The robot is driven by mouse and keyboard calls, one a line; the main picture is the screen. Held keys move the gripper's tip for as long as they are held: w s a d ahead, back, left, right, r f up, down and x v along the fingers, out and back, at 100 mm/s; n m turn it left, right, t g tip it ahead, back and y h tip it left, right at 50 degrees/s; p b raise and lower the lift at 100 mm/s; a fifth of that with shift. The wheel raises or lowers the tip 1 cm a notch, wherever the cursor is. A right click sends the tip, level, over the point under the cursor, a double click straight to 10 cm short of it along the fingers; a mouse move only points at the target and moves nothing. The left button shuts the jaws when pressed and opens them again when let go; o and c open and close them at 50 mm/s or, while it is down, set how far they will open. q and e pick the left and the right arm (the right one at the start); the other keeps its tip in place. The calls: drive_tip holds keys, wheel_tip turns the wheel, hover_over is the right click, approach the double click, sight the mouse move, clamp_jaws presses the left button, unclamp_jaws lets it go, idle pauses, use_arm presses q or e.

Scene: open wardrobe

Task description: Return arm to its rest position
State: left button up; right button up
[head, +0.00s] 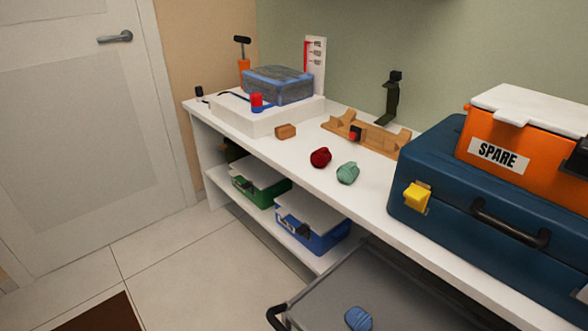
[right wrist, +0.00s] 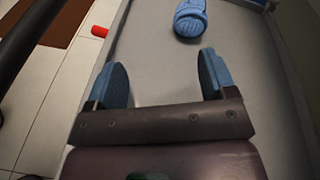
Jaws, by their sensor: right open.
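My right gripper (right wrist: 160,78) shows in the right wrist view with its two blue fingers spread apart and nothing between them. It is above a grey tray-like surface (right wrist: 150,45). A ribbed blue object (right wrist: 190,18) lies on that surface, beyond the fingertips and apart from them. In the head view the same blue object (head: 358,318) lies on the grey surface (head: 330,300) at the bottom edge. Neither gripper shows in the head view, and my left gripper is in no view.
A white bench (head: 300,165) holds a dark blue case (head: 450,225), an orange SPARE box (head: 500,150), a wooden holder (head: 375,140), and red (head: 320,157) and green (head: 347,173) lumps. Open tiled floor (head: 190,265) lies left; a red item (right wrist: 99,31) shows there.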

use_arm(q)
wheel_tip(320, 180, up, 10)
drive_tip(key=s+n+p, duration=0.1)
drive_tip(key=p, duration=1.5)
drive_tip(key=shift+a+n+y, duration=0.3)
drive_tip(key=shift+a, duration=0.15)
use_arm(e)
drive_tip(key=s+d+r+n+h, duration=0.1)
drive_tip(key=s+r+n+h, duration=0.9)
drive_tip(key=s+r+n, duration=1.3)
drive_tip(key=shift+s+d+r+n, duration=0.2)
drive_tip(key=shift+r+n, duration=0.1)
drive_tip(key=shift+n, duration=0.4)
